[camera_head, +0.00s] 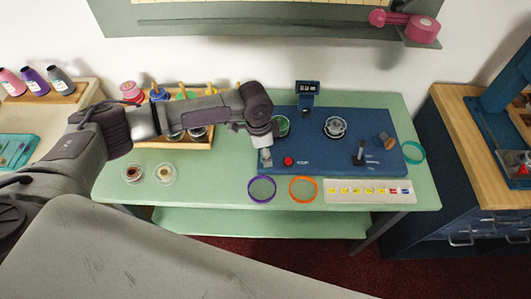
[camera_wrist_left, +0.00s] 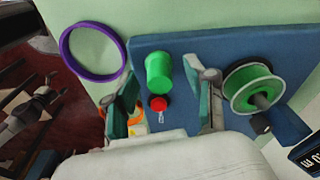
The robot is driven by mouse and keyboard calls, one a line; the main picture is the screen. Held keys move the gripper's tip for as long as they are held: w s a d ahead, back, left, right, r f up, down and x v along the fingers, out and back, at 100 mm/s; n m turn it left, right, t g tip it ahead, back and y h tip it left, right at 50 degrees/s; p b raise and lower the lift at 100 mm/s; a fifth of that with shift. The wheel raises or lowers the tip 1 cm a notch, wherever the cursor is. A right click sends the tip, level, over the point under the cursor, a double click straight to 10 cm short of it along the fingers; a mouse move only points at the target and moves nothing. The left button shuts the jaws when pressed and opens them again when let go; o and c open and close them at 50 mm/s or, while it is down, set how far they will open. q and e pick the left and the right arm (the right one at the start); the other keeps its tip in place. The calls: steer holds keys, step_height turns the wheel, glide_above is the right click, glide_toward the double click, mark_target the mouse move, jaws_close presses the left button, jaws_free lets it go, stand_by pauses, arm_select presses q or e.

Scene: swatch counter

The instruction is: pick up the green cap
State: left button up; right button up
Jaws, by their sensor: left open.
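The green cap (camera_wrist_left: 158,72) looks like a small upright cylinder on the blue board (camera_wrist_left: 185,45) in the left wrist view. It shows between and beyond the two fingers of my left gripper (camera_wrist_left: 163,94), which is open and empty. In the head view my left gripper (camera_head: 265,156) hangs over the front left of the blue board (camera_head: 320,158), and I cannot make out the cap there. My right gripper is not in view.
A red button (camera_wrist_left: 158,103) sits close to the cap. A green-rimmed spool (camera_wrist_left: 250,88) stands to its right. A purple ring (camera_head: 262,189) and an orange ring (camera_head: 303,189) lie in front of the board. A wooden rack (camera_head: 185,142) stands at left.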

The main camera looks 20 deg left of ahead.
arm_select(q)
steer(key=c, duration=0.8)
steer(key=shift+r, duration=0.15)
